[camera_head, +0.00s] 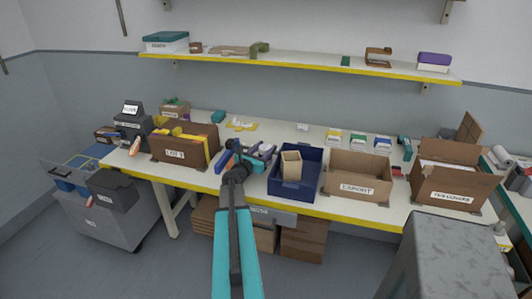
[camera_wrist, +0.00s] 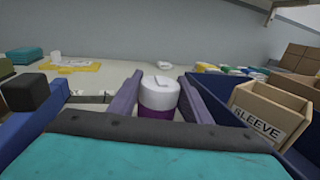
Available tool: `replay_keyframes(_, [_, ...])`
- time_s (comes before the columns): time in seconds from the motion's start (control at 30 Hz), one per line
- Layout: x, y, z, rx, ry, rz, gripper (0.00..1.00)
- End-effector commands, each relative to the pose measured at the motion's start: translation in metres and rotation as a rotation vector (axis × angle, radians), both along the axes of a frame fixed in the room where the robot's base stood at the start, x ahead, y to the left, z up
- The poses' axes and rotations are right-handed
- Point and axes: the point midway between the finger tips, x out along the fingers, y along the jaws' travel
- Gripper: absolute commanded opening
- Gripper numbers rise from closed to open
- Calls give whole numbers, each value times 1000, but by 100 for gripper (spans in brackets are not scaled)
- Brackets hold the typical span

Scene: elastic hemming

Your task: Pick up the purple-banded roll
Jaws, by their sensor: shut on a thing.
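The purple-banded roll (camera_wrist: 157,97) is white on top with a purple band below, and stands upright between the two purple fingers of my gripper (camera_wrist: 158,105) in the wrist view. My gripper (camera_head: 258,153) is shut on it. In the head view the gripper is over the worktable, just left of the blue tray, and the roll is small and largely hidden by the fingers. Whether its base touches the table cannot be told.
A blue tray (camera_head: 312,185) right of my gripper holds an open sleeve box (camera_head: 291,160). An open cardboard box (camera_head: 357,176) stands further right. A brown box (camera_head: 170,148) with yellow material is on the left. A yellow-edged shelf (camera_head: 300,65) runs above.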

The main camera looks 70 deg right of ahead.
Motion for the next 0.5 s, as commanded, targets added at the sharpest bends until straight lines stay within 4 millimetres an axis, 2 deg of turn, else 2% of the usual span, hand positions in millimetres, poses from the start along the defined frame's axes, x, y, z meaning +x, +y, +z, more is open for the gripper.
replay_keyframes(0.27, [0,0,6,-1,0,0,20])
replay_keyframes(0.5, [0,0,24,-2,-2,0,20])
